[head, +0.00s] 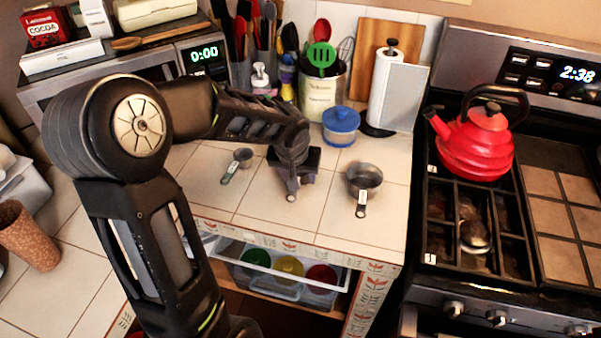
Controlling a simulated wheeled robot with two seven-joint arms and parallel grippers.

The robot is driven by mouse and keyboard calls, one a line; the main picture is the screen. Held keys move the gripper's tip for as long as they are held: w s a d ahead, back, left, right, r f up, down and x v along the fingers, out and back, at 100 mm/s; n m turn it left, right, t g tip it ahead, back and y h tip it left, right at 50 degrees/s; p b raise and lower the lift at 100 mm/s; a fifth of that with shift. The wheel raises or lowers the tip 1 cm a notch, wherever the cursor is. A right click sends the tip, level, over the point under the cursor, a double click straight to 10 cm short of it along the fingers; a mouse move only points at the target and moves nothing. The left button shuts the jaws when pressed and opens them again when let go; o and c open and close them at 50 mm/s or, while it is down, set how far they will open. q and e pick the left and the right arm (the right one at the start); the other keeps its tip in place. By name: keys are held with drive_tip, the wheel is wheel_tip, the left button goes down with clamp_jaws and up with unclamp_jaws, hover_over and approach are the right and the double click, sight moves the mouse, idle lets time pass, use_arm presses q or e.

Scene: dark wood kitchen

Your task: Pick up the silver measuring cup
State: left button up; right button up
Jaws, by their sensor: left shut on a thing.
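My left gripper (294,165) is low over the tiled counter, shut on a silver measuring cup. Only a small pale handle end (291,197) of that cup shows below the gripper; the gripper hides the rest. I cannot tell whether it still touches the counter. A larger silver measuring cup (366,174) stands to the right, its handle pointing toward the front edge. A smaller measuring cup (243,154) lies to the left, its handle pointing to the lower left. My right gripper is not in view.
A blue lidded jar (341,123), a utensil crock (322,95) and a paper towel roll (387,88) stand behind. A red kettle (475,145) is on the stove at right. An open drawer (281,262) with colored containers is below the counter edge.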

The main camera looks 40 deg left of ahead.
use_arm(q)
wheel_tip(320, 180, up, 10)
drive_tip(key=shift+r+b, duration=0.1)
drive_tip(key=shift+b, duration=0.25)
idle(0.8)
